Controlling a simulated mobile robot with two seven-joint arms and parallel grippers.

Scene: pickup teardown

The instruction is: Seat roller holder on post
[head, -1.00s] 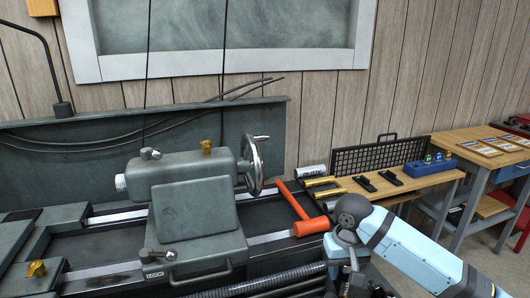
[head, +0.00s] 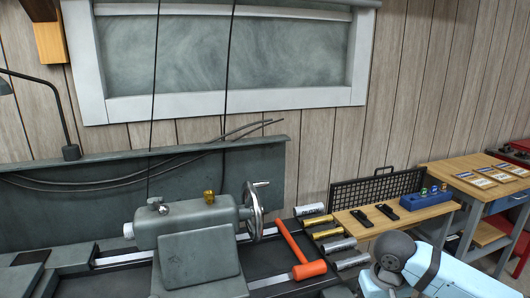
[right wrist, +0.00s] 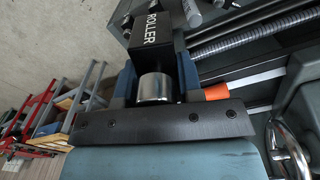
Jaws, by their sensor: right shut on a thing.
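The roller holder (right wrist: 150,27) is a black block with "ROLLER" in white letters, and a shiny metal cylinder (right wrist: 154,86) sits at its near end in the right wrist view. My right gripper (right wrist: 157,75) is shut on it, with a blue finger on each side. In the head view only my right arm shows at the lower right; its gripper and the holder are below the picture. I cannot pick out the post in either view. My left gripper is not in view.
The grey lathe (head: 186,224) with its handwheel fills the left and middle. An orange mallet (head: 309,270) lies on it. Several metal cylinders (head: 338,245) lie beside a wooden shelf (head: 356,228) with black parts and a blue block (head: 426,200). A workbench (head: 455,174) stands right.

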